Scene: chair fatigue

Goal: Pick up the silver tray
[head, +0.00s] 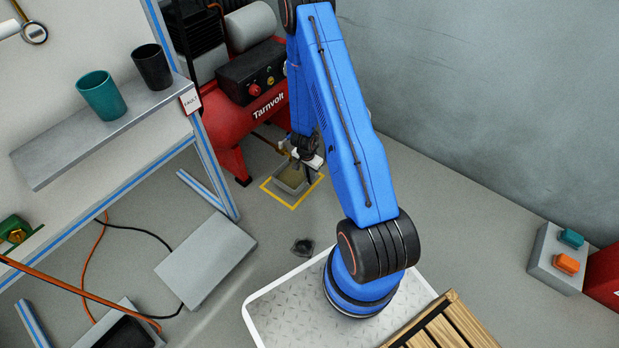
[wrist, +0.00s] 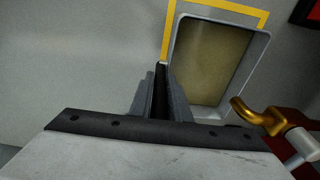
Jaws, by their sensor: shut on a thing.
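The silver tray (head: 292,188) is a small grey rectangular pan inside a yellow outline on the floor. It also shows in the wrist view (wrist: 261,52), with a brownish-olive bottom or contents; I cannot tell which. My gripper (wrist: 160,88) is shut on the tray's near-left wall, its dark fingers pointing toward the rim. In the head view my gripper (head: 307,165) is partly hidden by its own wrist, just above the tray. I cannot tell whether the tray rests on the floor or is slightly raised.
A red Tarnvolt compressor (head: 225,125) stands close behind and left of the tray. A brass tap (wrist: 258,114) sits beside the tray's right edge. A small dark cup-like item (head: 302,246) is on the floor. A shelf (head: 95,135) holds two cups.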

